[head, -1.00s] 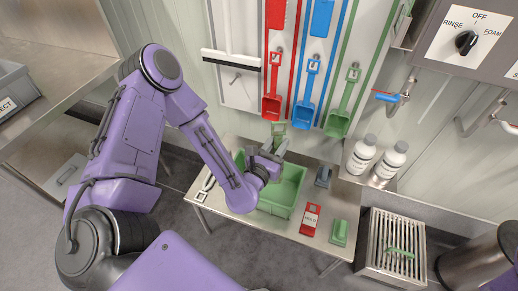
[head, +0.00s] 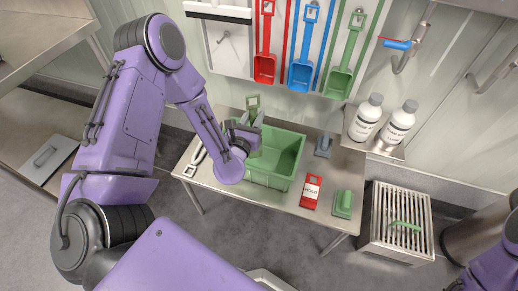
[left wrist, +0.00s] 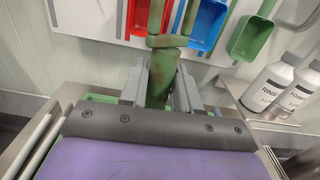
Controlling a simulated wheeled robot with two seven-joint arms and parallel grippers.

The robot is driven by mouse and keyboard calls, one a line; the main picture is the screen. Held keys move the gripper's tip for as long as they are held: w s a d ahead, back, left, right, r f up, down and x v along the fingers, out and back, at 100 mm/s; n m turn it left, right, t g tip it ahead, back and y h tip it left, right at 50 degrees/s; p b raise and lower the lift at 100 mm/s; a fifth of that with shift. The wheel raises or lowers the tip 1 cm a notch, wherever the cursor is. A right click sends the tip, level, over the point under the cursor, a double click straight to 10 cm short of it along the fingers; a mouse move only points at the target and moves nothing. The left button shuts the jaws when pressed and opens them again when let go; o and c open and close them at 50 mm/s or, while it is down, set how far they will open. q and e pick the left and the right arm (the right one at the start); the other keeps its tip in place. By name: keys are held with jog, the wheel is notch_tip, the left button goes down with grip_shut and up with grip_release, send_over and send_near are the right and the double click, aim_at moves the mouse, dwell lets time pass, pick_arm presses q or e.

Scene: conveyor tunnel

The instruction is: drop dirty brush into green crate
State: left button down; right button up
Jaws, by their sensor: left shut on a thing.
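My left gripper (head: 252,132) is shut on a green brush (head: 253,103), holding it upright. Brown stains show on the brush (left wrist: 162,72) in the left wrist view, where it stands between the two grey fingers. The green crate (head: 297,160) stands on the steel table; the gripper and brush are at its back left side, over or just behind the rim. I cannot tell the exact height. The visible part of the crate's inside looks empty. My right gripper is out of view; only part of that arm shows at the lower right.
The table (head: 272,199) also bears a red tagged tool (head: 311,190), a green brush (head: 343,204), a grey tool (head: 323,145) and a white-handled tool (head: 194,162). Two bottles (head: 366,118) stand on a shelf at right. Scoops (head: 265,68) hang behind. A grated basin (head: 398,222) stands right.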

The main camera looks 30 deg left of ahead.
pick_arm(q)
jog(key=c, duration=0.7)
grip_release()
jog(key=shift+c, duration=0.2)
jog(key=shift+s, duration=0.1)
jog(key=shift+s+d, duration=0.1)
jog(key=shift+s, duration=0.2)
jog(key=b+v, duration=0.2)
jog(key=v, duration=0.7)
jog(key=shift+s, duration=0.4)
